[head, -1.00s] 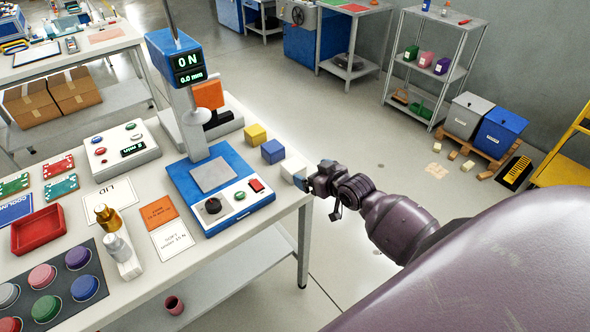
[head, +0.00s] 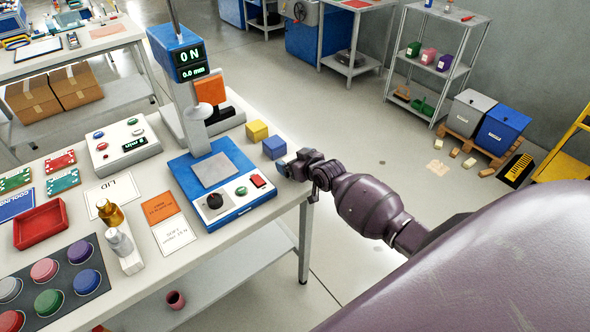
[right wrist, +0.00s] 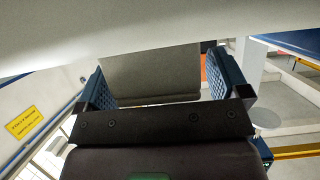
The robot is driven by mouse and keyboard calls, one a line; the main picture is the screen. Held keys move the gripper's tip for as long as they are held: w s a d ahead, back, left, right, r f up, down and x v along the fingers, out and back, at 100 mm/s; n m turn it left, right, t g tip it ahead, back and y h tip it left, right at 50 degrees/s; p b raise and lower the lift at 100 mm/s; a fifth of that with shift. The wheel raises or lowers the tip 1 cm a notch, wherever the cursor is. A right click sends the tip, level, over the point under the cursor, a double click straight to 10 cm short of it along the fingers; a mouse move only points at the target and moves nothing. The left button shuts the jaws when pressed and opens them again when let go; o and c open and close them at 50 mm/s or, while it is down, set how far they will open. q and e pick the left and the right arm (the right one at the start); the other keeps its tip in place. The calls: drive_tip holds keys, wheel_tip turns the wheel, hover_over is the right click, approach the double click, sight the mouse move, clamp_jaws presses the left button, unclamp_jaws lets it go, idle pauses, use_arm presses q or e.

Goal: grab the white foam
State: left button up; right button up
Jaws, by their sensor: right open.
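My right gripper (head: 283,170) is at the right edge of the table, beside the blue cube (head: 274,148) and the blue test stand. The white foam block is hidden behind this gripper in the head view. In the right wrist view, the blue fingers of my right gripper (right wrist: 161,82) stand apart, open. A shaded grey face, probably the white foam (right wrist: 150,72), shows between them. I cannot tell whether the fingers touch it. My left gripper is not in view.
A yellow cube (head: 257,131) sits behind the blue cube. The blue test stand (head: 180,184) is left of my right gripper. Labels, bottles and a red tray (head: 41,224) cover the table further left.

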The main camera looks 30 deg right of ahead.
drive_tip(key=c, duration=1)
